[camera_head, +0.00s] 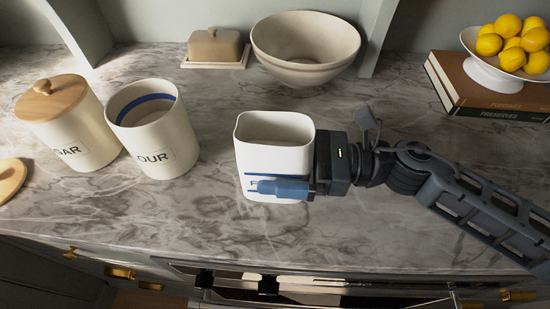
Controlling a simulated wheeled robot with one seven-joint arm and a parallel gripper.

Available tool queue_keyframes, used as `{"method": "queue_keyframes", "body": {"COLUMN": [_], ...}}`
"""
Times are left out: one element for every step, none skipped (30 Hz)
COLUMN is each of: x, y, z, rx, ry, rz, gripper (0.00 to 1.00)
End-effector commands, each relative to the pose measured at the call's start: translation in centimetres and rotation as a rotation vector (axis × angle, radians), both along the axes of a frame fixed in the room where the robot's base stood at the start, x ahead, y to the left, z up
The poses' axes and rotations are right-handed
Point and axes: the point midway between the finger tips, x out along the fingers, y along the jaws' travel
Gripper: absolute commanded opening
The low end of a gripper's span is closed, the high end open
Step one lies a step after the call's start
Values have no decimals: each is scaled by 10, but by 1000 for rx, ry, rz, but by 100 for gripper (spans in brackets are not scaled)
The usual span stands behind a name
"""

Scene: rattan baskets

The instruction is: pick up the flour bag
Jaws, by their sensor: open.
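The flour bag (274,158) is a white, open-topped bag with blue stripes and partly covered lettering. It stands upright on the marble counter in the middle of the view. My gripper (285,188) comes in from the right, low at the bag's front right side. One blue-grey finger lies across the front of the bag and covers part of its label. The other finger is hidden, apparently behind the bag. The jaws are open; I cannot tell whether the fingers touch the bag.
An open canister (154,140) lettered "OUR" and a wooden-lidded canister (73,132) stand left. A loose wooden lid (11,178) lies at the left edge. A bowl (305,55) and butter dish (215,48) sit behind. Books (470,92) under a lemon bowl (492,76) are back right.

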Motion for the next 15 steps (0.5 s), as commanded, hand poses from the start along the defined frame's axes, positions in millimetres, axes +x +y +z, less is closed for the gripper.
{"method": "queue_keyframes", "body": {"x": [0,0,0,0,0,0,0,0,0,0,0,0,0,0,0], "y": [1,1,1,1,1,1,1,1,1,1,1,1,1,1,1], "z": [0,0,-1,-1,-1,-1,-1,-1,-1,-1,-1,0,-1,0,0], "rx": [0,0,0,0,0,0,0,0,0,0,0,0,0,0,0], "ry": [0,0,0,0,0,0,0,0,0,0,0,0,0,0,0], "rz": [0,0,0,0,0,0,0,0,0,0,0,0,0,0,0], "gripper": [99,99,99,99,99,99,98,95,91,88,85,81,78,76,72]}}
